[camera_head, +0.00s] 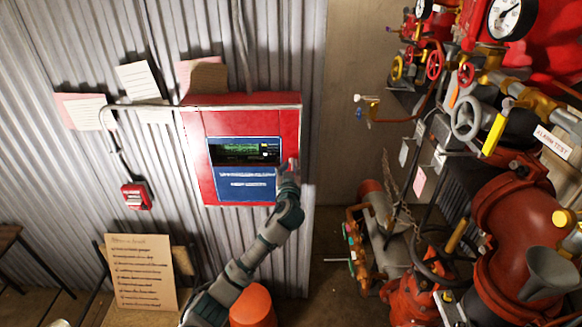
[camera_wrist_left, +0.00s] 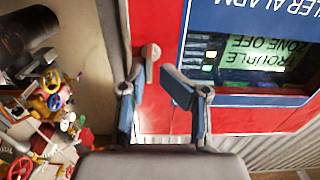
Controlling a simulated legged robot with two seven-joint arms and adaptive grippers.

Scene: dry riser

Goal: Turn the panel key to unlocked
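The red alarm panel (camera_head: 192,150) hangs on the corrugated wall in the head view, with a blue face and a lit display (camera_head: 243,151). The wrist view shows its red front close up, with the display (camera_wrist_left: 255,52) upside down, reading "TROUBLE" and "ZONE OFF". My left gripper (camera_head: 289,168) is at the panel's right side. In the wrist view its two fingers (camera_wrist_left: 160,68) stand apart over the red strip beside the blue face. A small round grey piece (camera_wrist_left: 151,51) shows at the left fingertip; I cannot tell whether it is the key. My right gripper is out of view.
A red call box (camera_head: 136,196) and pinned papers (camera_head: 138,80) are on the wall to the left. A written board (camera_head: 141,272) and an orange-red bucket (camera_head: 252,304) stand below. Red pipes, valves and gauges (camera_head: 510,18) crowd the right side.

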